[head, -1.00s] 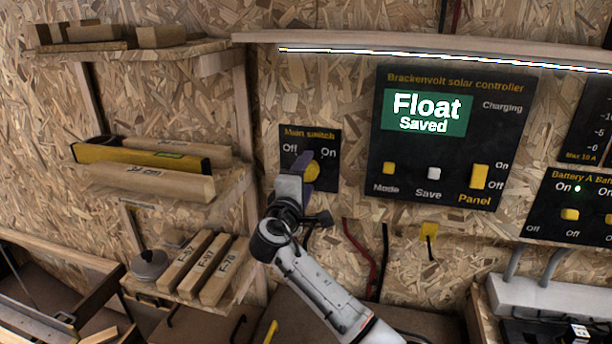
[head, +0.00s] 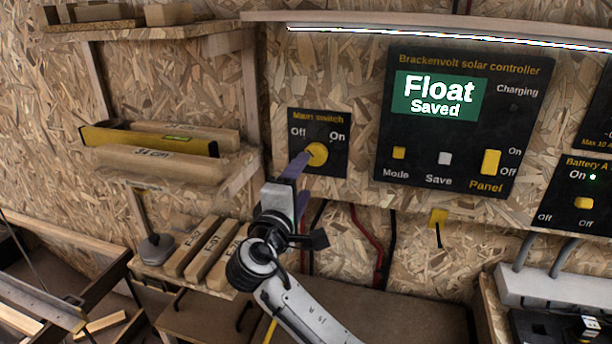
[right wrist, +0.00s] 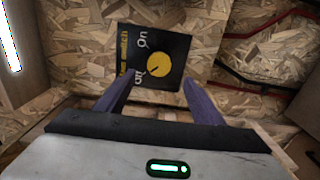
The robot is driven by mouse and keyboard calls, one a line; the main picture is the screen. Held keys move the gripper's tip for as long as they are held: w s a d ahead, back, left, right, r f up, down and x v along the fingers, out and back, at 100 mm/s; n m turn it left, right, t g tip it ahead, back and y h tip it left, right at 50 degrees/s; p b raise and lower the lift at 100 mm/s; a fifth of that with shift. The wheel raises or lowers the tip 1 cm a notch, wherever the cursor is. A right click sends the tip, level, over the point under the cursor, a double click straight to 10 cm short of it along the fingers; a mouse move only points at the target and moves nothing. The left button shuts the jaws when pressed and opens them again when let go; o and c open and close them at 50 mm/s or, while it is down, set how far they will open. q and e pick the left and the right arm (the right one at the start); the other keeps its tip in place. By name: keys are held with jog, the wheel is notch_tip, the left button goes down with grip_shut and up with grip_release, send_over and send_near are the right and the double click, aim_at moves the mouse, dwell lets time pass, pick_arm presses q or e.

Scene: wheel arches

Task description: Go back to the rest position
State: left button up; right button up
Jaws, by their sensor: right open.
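My right gripper (head: 300,178) is in front of the main switch panel (head: 334,170), a black plate with a yellow round knob (head: 316,154). In the head view its purple fingers reach up to just left of and below the knob. In the right wrist view the two fingers (right wrist: 158,98) are spread apart with nothing between them, and the knob (right wrist: 159,64) lies beyond their tips, apart from them. The exact way the knob points is hard to tell. My left gripper is not in view.
The solar controller panel (head: 389,140) right of the switch reads "Float Saved". On the left, shelves hold wooden pieces, a yellow level (head: 104,136) and labelled blocks (head: 208,250). Red and black cables (head: 368,236) hang below the panels. A white power strip (head: 552,288) is at right.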

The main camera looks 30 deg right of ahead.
jog(key=shift+a, duration=0.1)
dwell(0.4)
jog(key=s+a+f+n+y, duration=0.1)
jog(key=a+f+y, duration=0.15)
jog(key=f, duration=0.65)
jog(key=s+a+f+y, duration=0.2)
jog(key=f+y, duration=0.2)
jog(key=f, duration=0.4)
jog(key=s+a+f+m+g+y, duration=0.1)
jog(key=s+a+f+y, duration=0.2)
jog(key=s+f, duration=0.4)
jog(key=s+a+f+m+g+y, duration=0.1)
jog(key=s+a+f+y, duration=0.2)
jog(key=s+a+f, duration=0.2)
notch_tip(320, 180, down, 7)
jog(key=s, duration=0.3)
jog(key=shift+m+y, duration=0.35)
jog(key=shift+m, duration=0.05)
jog(key=s+a+f+m+y, duration=0.1)
jog(key=s, duration=0.3)
jog(key=s+a+f+m+y, duration=0.1)
jog(key=s+m, duration=0.1)
jog(key=s, duration=0.1)
jog(key=s+a+f+m+g, duration=0.1)
jog(key=s, duration=0.3)
jog(key=shift+s+a+f+m+y, duration=0.2)
jog(key=shift+s+m+y, duration=0.1)
jog(key=shift+y, duration=0.1)
jog(key=shift+c, duration=0.2)
